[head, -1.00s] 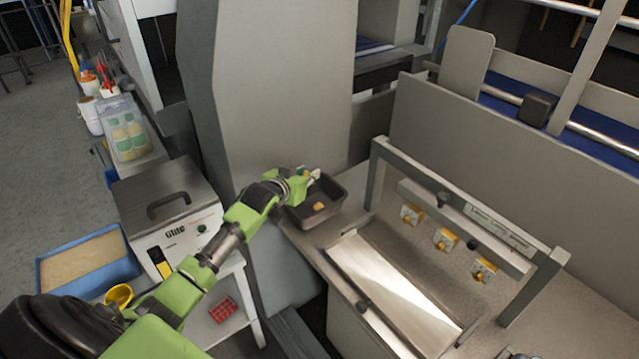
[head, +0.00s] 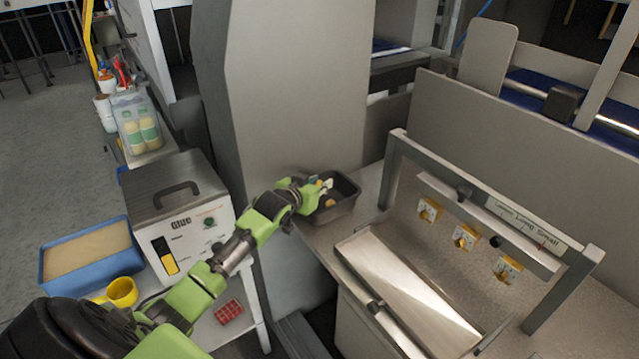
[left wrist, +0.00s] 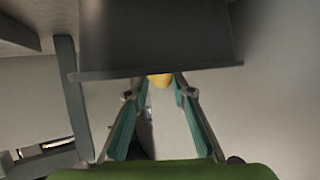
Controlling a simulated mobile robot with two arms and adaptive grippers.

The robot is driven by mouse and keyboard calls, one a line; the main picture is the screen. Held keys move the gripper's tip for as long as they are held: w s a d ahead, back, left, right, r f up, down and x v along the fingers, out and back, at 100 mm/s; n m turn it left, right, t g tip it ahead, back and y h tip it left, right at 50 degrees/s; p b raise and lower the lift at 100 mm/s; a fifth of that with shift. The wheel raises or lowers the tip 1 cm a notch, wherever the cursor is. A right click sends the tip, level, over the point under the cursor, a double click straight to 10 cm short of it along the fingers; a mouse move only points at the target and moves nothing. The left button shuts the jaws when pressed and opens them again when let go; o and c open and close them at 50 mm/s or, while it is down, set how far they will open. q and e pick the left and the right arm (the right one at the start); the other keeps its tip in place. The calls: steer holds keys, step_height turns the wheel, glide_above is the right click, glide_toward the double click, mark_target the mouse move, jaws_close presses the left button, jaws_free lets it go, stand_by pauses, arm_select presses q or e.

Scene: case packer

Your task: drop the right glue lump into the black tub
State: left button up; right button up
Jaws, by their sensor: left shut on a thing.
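The black tub (head: 348,207) stands on the bench's left end, beside a grey column. A small amber lump (head: 331,203) lies inside it. My left gripper (head: 322,185) is at the tub's left rim, its fingertips over the opening. In the head view this lump is too small to tell clearly. My right gripper is not in view.
A metal frame (head: 395,170) with several yellow-and-white fittings (head: 465,238) stands right of the tub, behind a shiny tray (head: 400,290). A glue melter box (head: 180,215), blue bin (head: 95,285) and yellow cup (head: 122,292) are at the left.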

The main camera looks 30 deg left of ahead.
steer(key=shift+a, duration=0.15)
arm_select(q)
steer(key=o, duration=0.8)
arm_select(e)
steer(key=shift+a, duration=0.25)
arm_select(q)
steer(key=shift+s, duration=0.1)
steer(key=v, duration=1.2)
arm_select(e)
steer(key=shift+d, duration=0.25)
